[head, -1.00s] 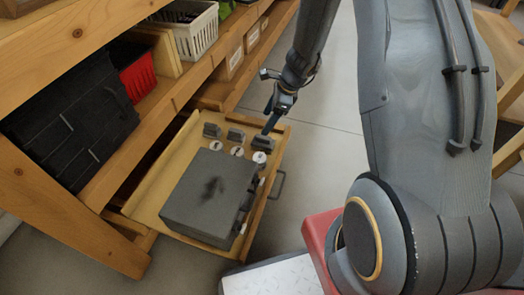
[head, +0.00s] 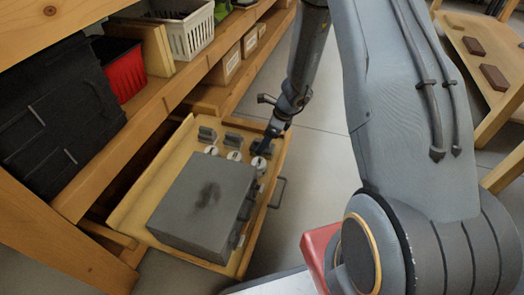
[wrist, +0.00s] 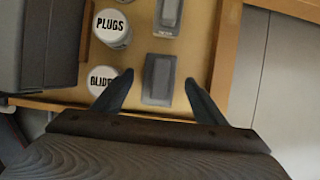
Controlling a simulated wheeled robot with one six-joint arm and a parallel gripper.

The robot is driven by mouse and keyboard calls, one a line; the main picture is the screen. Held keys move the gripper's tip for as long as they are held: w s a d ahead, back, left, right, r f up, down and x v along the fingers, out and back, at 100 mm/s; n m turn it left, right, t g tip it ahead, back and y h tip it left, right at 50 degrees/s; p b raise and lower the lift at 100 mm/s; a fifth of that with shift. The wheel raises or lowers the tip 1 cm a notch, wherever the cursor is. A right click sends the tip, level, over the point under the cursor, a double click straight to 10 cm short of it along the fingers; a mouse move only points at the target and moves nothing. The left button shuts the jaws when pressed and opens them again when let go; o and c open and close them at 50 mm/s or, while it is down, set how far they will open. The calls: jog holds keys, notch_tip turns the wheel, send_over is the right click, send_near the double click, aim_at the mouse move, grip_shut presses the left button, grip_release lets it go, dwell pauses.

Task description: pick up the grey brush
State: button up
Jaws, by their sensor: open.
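Several small grey block-like items stand in a row in the open drawer. The one between my fingers, which I take for the grey brush (wrist: 158,79), is a grey rectangle with a raised, paler middle. In the head view the brush (head: 260,147) is the rightmost of the row, partly hidden by my fingers. My gripper (wrist: 157,83) is open, with one finger on each side of the brush and gaps showing on both sides. It also shows in the head view, where my gripper (head: 270,139) points down over the drawer. I cannot tell how far above the brush the tips are.
The wooden drawer (head: 153,189) also holds a large grey case (head: 205,205) and white-lidded cans, including PLUGS (wrist: 112,29) and GLIDES (wrist: 103,81), close to my left finger. Another grey block (wrist: 170,14) lies beyond the brush. The shelf bench overhangs the drawer's left.

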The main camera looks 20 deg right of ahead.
jog(key=b+x, duration=0.1)
jog(key=x, duration=0.1)
jog(key=shift+a+f, duration=0.1)
jog(key=shift+f, duration=0.3)
jog(key=shift+r, duration=0.1)
jog(key=c, duration=1.3)
jog(key=shift+r+p, duration=2.75)
jog(key=shift+r, duration=2.25)
